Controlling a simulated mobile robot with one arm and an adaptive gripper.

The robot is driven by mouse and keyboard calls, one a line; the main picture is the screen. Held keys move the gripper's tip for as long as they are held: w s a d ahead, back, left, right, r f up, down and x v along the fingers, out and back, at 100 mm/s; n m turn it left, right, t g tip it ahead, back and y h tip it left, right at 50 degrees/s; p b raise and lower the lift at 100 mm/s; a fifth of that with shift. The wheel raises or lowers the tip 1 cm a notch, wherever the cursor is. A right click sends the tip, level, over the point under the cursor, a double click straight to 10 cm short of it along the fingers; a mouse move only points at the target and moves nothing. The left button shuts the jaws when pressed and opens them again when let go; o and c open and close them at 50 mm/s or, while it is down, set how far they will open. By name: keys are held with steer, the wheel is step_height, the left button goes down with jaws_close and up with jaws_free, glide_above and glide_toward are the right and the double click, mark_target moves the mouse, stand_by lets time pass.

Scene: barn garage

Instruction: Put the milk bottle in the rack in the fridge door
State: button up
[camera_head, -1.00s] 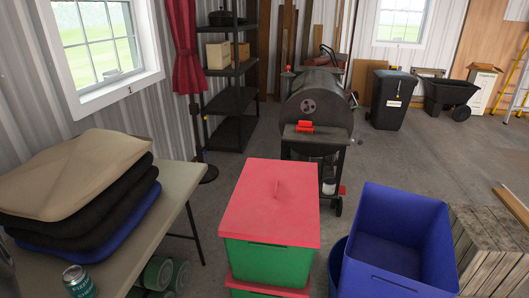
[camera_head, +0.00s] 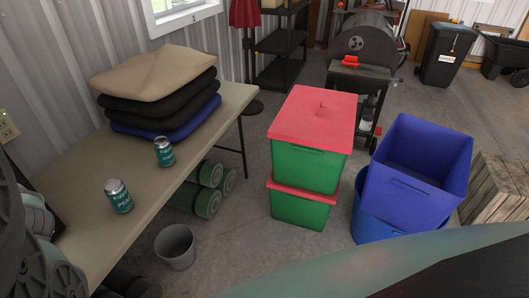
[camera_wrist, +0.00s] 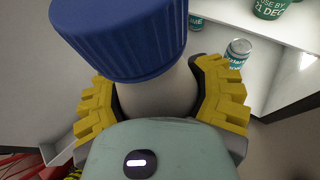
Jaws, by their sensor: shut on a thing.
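The milk bottle (camera_wrist: 165,92) fills the upper middle of the wrist view, with a large ribbed blue cap (camera_wrist: 120,42) and a pale neck. My gripper (camera_wrist: 158,100) is shut on the neck just below the cap, with a yellow toothed finger on each side. The lower part of the bottle is hidden. Neither bottle nor gripper shows in the head view. White shelving (camera_wrist: 285,65) at the upper right of the wrist view may be the fridge interior; I cannot tell. The door rack cannot be made out.
The shelving holds a teal can (camera_wrist: 237,53) and a green pot (camera_wrist: 270,8). In the head view, a table (camera_head: 75,185) bears two cans and stacked cushions. Green boxes (camera_head: 308,165) and a blue bin (camera_head: 420,165) stand right of it. Some floor between is clear.

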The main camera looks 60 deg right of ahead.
steer(key=s+a+f+n+g+y+b, duration=0.25)
steer(key=s+f+n+g, duration=0.55)
steer(key=s+f, duration=0.5)
steer(key=s+a+r+b, duration=0.2)
steer(key=a, duration=1.8)
step_height(320, 180, down, 7)
steer(key=shift+d+b, duration=0.2)
steer(key=shift+b, duration=0.2)
steer(key=o, duration=1.4)
steer(key=shift+f, duration=0.15)
steer(key=shift+o, duration=0.2)
